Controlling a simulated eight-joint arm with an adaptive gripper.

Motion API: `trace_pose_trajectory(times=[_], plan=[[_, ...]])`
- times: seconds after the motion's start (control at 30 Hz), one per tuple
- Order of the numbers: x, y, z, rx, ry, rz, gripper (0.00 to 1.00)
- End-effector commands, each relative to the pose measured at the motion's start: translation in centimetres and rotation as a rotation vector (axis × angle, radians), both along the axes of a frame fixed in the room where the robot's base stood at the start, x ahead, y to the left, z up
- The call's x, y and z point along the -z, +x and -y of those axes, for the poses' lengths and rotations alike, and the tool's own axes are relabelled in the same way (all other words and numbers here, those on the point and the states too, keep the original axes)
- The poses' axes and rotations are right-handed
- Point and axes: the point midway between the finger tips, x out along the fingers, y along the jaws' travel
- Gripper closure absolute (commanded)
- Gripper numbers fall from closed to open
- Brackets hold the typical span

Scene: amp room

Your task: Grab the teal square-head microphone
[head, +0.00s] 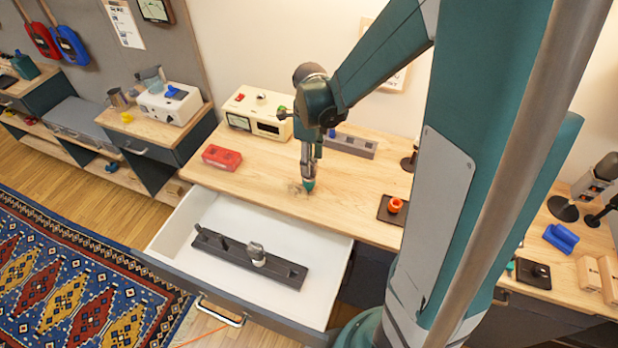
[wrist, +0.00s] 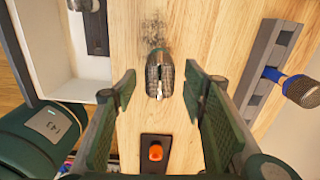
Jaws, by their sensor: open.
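In the wrist view, a silver mesh microphone head (wrist: 158,76) shows between my open fingers, seen from above, apart from both pads. In the head view, a slim silver piece with a teal lower end (head: 309,185) shows just below my gripper (head: 309,150), at the bare wooden tabletop. It looks like the teal square-head microphone, standing upright, though my gripper partly covers it. From above, its handle is mostly hidden. My gripper (wrist: 162,105) points down, open and empty, with dark green pads on either side of the head.
A grey rack (wrist: 254,85) with a blue-handled microphone (wrist: 298,88) stands at the back. A dark plate with an orange piece (head: 395,204) lies to the right. A red box (head: 222,157) is left. The open drawer (head: 200,205) holds a black rack with a silver-headed microphone (head: 257,252).

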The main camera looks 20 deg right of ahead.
Motion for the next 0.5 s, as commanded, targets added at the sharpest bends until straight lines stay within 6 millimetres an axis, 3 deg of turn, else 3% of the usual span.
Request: trace_pose_trajectory(times=[0.5], plan=[[3.9,0.1,-0.2,0.0,0.0,0.0,0.57]])
